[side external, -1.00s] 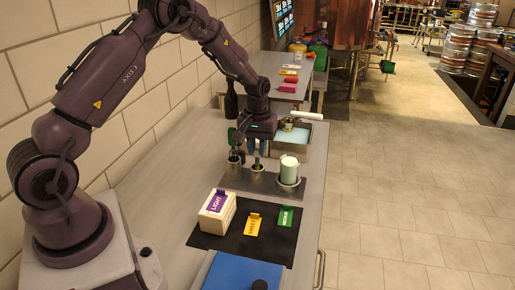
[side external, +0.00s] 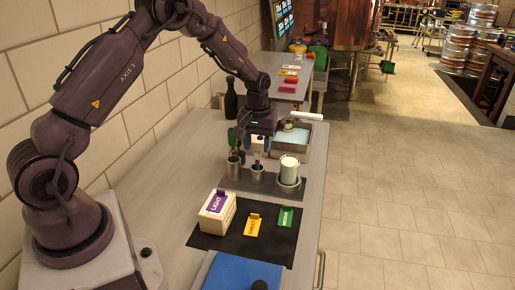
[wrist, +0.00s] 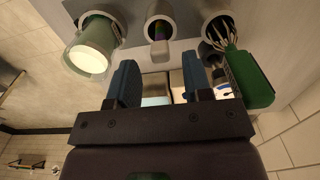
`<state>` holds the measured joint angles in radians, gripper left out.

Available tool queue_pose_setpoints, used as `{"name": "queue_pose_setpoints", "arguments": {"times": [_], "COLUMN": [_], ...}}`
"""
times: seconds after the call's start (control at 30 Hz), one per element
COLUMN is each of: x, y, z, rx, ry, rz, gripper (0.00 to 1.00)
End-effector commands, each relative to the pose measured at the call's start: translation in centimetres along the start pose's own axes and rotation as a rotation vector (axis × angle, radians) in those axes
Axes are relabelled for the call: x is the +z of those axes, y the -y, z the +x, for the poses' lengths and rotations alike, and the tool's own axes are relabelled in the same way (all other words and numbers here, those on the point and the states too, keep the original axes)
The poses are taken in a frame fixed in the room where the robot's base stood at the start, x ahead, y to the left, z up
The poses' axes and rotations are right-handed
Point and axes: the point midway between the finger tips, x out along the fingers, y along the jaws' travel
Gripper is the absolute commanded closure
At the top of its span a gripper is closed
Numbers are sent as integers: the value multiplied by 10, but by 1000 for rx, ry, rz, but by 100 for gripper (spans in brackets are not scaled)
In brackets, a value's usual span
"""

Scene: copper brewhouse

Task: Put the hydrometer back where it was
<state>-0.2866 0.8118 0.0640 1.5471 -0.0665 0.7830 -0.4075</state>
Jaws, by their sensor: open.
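The hydrometer (side external: 257,163), a thin stem with purple and green bands, stands in the middle metal holder (side external: 257,176). In the wrist view the hydrometer (wrist: 160,46) sits in the middle holder (wrist: 163,14), and its lower part is hidden inside. My gripper (side external: 260,146) is open just above the middle holder. In the wrist view my gripper (wrist: 160,68) has its two blue fingers apart with nothing held between them; the hydrometer shows just beyond the gap.
A pale green cylinder (side external: 289,168) stands in the right holder. A green-handled whisk (wrist: 246,76) stands in the holder on the other side, close to a finger. A white LIGHT box (side external: 217,212), yellow card (side external: 254,225) and green card (side external: 286,216) lie nearer. A basin (side external: 292,137) is behind.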

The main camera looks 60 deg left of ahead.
Motion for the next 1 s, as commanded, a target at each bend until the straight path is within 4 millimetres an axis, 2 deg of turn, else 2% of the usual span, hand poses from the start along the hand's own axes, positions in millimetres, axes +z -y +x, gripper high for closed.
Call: {"name": "queue_pose_setpoints", "arguments": {"times": [0.3, 0.43, 0.67, 0.77, 0.83, 1.0], "x": [0, 0, 6, 24, 45, 111], "y": [0, 0, -1, -4, -6, 1], "z": [-70, -90, -114, -140, -164, -217], "rx": [1, 1, 8, 30, 51, 105], "ry": [-3, -2, -11, -41, -73, -166], "rz": [0, 0, 18, 69, 125, 295], "gripper": [54, 54, 54, 54, 54, 54]}}
